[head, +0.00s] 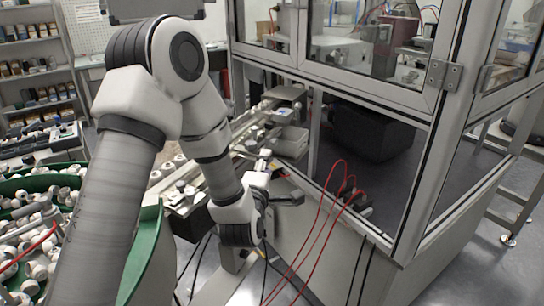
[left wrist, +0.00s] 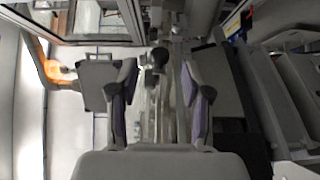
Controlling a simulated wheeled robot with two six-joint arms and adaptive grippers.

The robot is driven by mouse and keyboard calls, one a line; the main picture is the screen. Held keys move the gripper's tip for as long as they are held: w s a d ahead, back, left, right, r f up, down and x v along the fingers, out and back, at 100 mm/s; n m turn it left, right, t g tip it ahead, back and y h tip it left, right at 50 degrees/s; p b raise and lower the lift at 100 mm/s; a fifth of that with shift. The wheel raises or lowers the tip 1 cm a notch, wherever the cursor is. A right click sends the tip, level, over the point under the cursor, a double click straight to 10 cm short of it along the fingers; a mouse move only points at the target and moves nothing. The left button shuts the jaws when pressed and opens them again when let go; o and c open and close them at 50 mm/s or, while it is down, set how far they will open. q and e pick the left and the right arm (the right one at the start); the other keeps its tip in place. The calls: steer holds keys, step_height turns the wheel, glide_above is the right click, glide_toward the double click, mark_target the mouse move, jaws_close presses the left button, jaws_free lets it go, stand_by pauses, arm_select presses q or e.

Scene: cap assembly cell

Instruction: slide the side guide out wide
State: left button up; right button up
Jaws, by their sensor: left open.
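My left gripper (head: 264,161) is at the conveyor (head: 222,171), beside the machine cabinet. In the left wrist view my left gripper (left wrist: 160,82) is open, with its two purple-padded fingers apart and nothing clasped. A dark rounded knob (left wrist: 159,57) shows ahead of the gap between the fingers. Long narrow rails (left wrist: 166,105) run lengthwise through that gap. I cannot tell for sure which of these belongs to the side guide, or whether a finger touches it. In the head view my left arm and gripper hide part of the conveyor. My right gripper is not in view.
The framed glass cabinet (head: 375,105) stands close on the right. Red hoses (head: 318,222) loop up beside its lower opening. A green-rimmed bowl (head: 143,240) full of white caps is at the left. Shelves (head: 38,62) stand behind.

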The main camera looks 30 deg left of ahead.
arm_select(q)
steer(key=x, duration=0.2)
steer(key=p+x, duration=0.1)
steer(key=x, duration=0.2)
steer(key=shift+s+a+r, duration=0.15)
steer(key=shift+a, duration=0.1)
steer(key=shift+w+a+p, duration=0.1)
steer(key=shift+w+p, duration=0.2)
steer(key=shift+w, duration=0.2)
steer(key=shift+s, duration=0.1)
jaws_close()
steer(key=shift+d+b, duration=0.9)
steer(key=shift+d, duration=0.25)
steer(key=shift+c, duration=0.7)
jaws_free()
steer(key=shift+a+f, duration=0.15)
steer(key=shift+f, duration=0.05)
steer(key=shift+o, duration=0.7)
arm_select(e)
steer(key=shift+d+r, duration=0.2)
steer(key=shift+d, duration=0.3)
